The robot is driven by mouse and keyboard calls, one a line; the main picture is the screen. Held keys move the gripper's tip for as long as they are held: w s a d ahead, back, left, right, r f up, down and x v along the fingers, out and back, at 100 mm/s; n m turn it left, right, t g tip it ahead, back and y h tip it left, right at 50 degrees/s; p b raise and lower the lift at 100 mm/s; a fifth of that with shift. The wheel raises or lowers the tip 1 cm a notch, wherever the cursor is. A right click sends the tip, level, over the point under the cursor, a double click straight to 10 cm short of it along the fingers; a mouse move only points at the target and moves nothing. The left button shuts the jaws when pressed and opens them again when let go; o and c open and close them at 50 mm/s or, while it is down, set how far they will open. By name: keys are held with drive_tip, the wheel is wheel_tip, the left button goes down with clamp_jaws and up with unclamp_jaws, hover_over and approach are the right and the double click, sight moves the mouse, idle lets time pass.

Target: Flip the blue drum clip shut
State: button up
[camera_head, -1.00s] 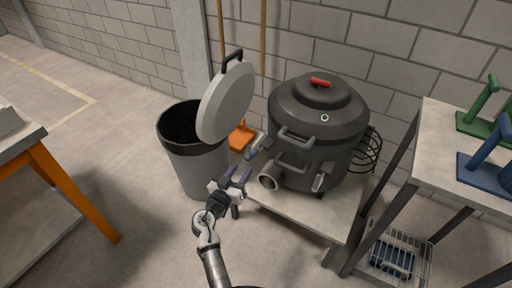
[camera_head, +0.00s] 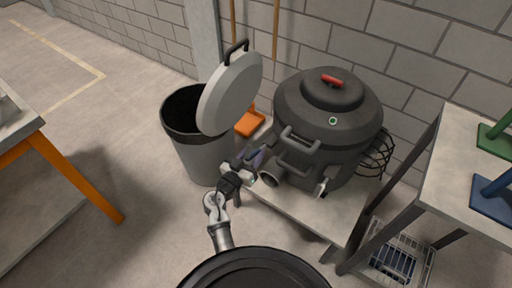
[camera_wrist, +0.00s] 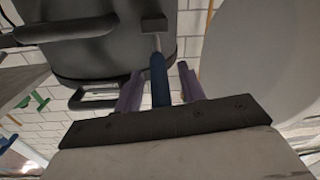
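The dark grey drum (camera_head: 325,135), with a red-topped lid, stands on a low pale platform. The blue clip (camera_wrist: 159,82) is on the drum's left side; in the wrist view it sticks out from a dark bracket (camera_wrist: 154,22) on the drum wall toward my gripper, so it stands away from the wall. My gripper (camera_wrist: 160,72) is open, with one purple finger on each side of the clip and gaps showing on both sides. In the head view my gripper (camera_head: 256,160) is at the drum's left side and largely hides the clip.
A grey bin (camera_head: 200,150) with its lid (camera_head: 230,95) raised stands close left of my gripper. The platform (camera_head: 325,212) lies under the drum. A shelf bench (camera_head: 455,180) stands at right, an orange-legged table (camera_head: 75,180) at left. Floor between is clear.

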idle(0.3)
clamp_jaws()
